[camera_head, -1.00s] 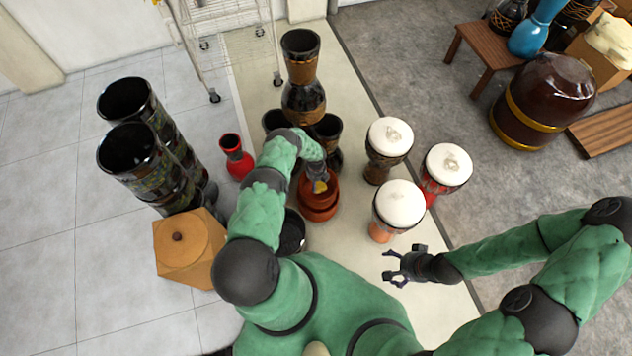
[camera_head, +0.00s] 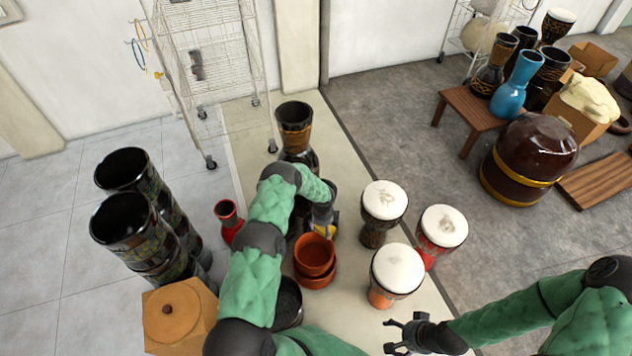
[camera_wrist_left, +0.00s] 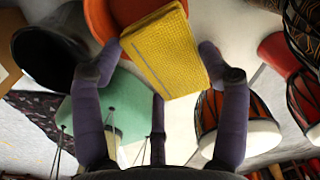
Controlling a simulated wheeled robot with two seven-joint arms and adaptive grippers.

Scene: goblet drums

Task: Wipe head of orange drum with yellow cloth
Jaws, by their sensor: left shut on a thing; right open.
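The orange drum (camera_head: 397,270) stands upright at the centre right, with a white head on top and an orange foot. In the left wrist view, an orange-bodied drum with a pale head (camera_wrist_left: 207,112) shows beyond the right finger. My left gripper (camera_head: 330,232) is shut on the folded yellow cloth (camera_wrist_left: 165,50), held between its fingertips. The cloth is mostly hidden by the gripper in the head view, close to the terracotta pots and left of the orange drum. My right gripper (camera_head: 390,336) is open and empty, in front of the orange drum.
Stacked terracotta pots (camera_head: 314,256) stand below my left gripper. Two more white-headed drums, a dark one (camera_head: 384,205) and a red one (camera_head: 442,228), stand close behind the orange drum. A red vase (camera_head: 229,218) and tall dark drums (camera_head: 128,220) are left.

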